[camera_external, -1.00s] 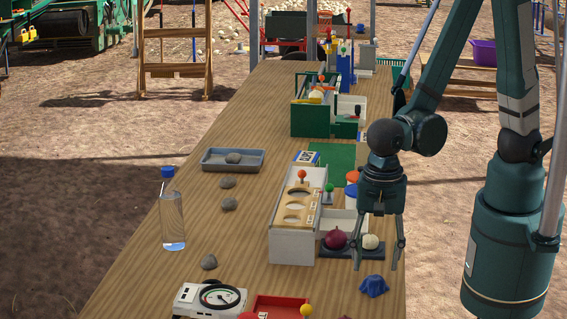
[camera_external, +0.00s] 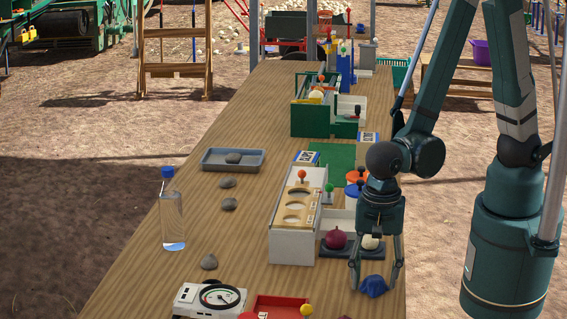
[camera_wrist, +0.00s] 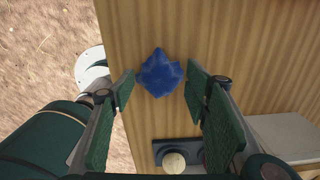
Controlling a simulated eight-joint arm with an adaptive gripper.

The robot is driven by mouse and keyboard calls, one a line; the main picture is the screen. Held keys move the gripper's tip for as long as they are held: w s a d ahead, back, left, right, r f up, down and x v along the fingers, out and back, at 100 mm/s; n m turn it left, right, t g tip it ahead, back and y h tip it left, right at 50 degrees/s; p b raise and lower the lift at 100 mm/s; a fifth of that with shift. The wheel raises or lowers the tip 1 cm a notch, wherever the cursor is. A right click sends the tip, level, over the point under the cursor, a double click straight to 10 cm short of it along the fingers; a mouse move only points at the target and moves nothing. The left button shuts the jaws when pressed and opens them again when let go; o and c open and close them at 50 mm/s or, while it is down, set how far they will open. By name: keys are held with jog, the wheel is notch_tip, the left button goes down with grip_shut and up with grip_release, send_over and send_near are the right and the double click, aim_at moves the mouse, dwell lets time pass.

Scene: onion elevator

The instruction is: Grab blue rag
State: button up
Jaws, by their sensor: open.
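The blue rag (camera_external: 374,286) lies crumpled on the wooden table near its right edge. In the wrist view the rag (camera_wrist: 160,73) shows between and a little beyond my fingertips. My gripper (camera_external: 376,284) points down over the rag with a finger on either side of it. It is open and holds nothing. In the wrist view the open fingers (camera_wrist: 158,82) stand apart from the rag on both sides. Whether the fingertips touch the table cannot be told.
A dark tray (camera_external: 325,251) with a red onion (camera_external: 336,237) and a pale onion (camera_external: 370,242) sits just behind the rag. A white sorting box (camera_external: 291,247) stands left of it. A bottle (camera_external: 172,215) stands farther left.

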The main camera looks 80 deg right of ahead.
aim_at(375, 278)
dwell(0.4)
jog(key=c, duration=0.9)
jog(key=shift+r, duration=0.15)
jog(key=shift+c, duration=0.2)
notch_tip(375, 278, up, 10)
jog(key=p, duration=0.2)
dwell(0.5)
